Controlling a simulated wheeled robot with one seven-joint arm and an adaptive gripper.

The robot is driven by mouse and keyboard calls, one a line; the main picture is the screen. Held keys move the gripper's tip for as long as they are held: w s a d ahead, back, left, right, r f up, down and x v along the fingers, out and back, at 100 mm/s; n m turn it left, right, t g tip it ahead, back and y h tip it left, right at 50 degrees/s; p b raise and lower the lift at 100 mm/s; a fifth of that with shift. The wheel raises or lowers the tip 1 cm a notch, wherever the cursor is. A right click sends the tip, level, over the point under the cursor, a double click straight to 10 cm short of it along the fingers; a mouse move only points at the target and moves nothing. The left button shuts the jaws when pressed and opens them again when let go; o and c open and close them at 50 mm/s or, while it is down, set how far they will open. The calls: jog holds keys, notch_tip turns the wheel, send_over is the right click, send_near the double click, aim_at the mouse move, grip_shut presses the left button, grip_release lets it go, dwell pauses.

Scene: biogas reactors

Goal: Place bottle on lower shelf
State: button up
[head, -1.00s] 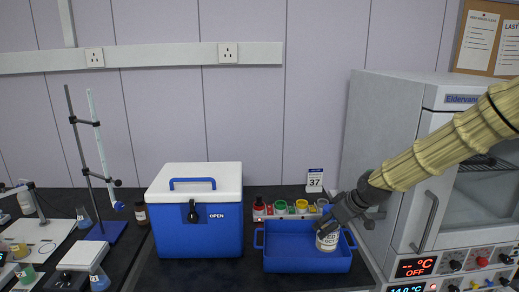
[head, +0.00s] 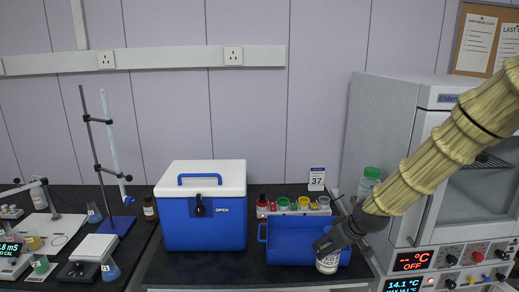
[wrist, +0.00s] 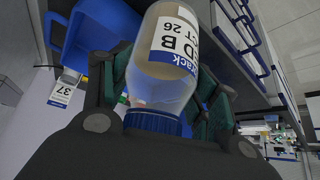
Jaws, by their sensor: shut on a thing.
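My gripper (head: 328,245) is shut on a clear bottle (head: 328,264) with a white label and points down toward the bench. In the wrist view the bottle (wrist: 165,75) lies between the fingers, its blue cap toward the palm and a pale substance inside. In the head view it overlaps the front right of the blue tray (head: 285,252), its bottom below the tray's lower edge. The incubator (head: 395,120) stands at right. A dark shelf (head: 487,163) shows in its front, partly hidden by my arm; I cannot make out a lower shelf.
A blue cooler box (head: 205,225) with a white lid stands left of the tray. A rack with several coloured caps (head: 293,204) and a card reading 37 (head: 317,178) are behind the tray. A green-capped bottle (head: 371,174) stands beside the incubator, partly behind my arm.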

jog(key=s+a+f+m+h, duration=0.3)
jog(key=s+f, duration=0.5)
jog(key=f, duration=0.3)
jog(key=shift+s+a+m+t, duration=0.25)
jog(key=shift+a+m+t, duration=0.2)
jog(key=shift+m, duration=0.75)
jog(key=shift+f, duration=0.1)
jog(key=s+f, duration=0.6)
jog(key=f, duration=0.1)
jog(key=shift+s+f, duration=0.15)
jog(key=shift+f, duration=0.2)
